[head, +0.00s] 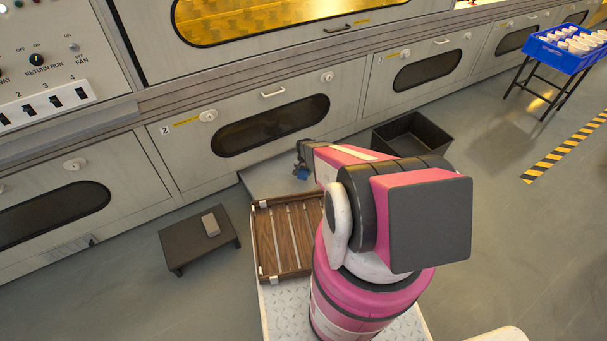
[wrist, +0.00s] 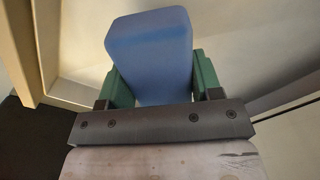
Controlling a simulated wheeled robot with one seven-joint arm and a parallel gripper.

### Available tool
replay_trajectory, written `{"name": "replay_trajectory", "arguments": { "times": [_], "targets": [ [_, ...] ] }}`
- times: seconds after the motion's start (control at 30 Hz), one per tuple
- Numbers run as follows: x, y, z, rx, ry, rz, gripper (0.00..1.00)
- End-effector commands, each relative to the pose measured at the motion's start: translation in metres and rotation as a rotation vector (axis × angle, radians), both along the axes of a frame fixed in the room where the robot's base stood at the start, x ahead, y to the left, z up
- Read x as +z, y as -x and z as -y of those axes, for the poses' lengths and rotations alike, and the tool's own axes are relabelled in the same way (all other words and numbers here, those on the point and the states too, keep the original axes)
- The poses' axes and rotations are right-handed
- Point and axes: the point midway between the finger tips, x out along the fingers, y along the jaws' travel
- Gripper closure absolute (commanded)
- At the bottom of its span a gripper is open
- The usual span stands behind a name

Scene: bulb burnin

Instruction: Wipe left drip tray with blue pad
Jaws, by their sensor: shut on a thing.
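My gripper (wrist: 152,82) is shut on the blue pad (wrist: 150,45), which sits between its green fingers in the wrist view. In the head view the pad (head: 301,174) shows small and dark blue at the end of my arm, in front of the oven fronts. A flat grey metal surface (head: 262,183), which looks like a drip tray, lies below and left of the pad at the foot of the cabinet. My arm and the wooden rack hide part of it. I cannot tell whether the pad touches it.
A slatted wooden rack (head: 265,243) lies on my base. A low dark table (head: 182,247) with a pale block (head: 210,224) stands at left. An open black bin (head: 443,143) stands right of my arm. A blue crate (head: 547,59) sits on a stand at far right.

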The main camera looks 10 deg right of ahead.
Motion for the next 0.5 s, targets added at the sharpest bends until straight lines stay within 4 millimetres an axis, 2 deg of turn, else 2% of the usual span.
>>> {"name": "replay_trajectory", "arguments": {
  "times": [0.23,0.5],
  "targets": [
    [0.023,0.005,0.003,0.002,0.0,0.001,0.6],
    [0.027,0.005,0.003,0.002,0.0,0.0,0.6]
  ]
}}
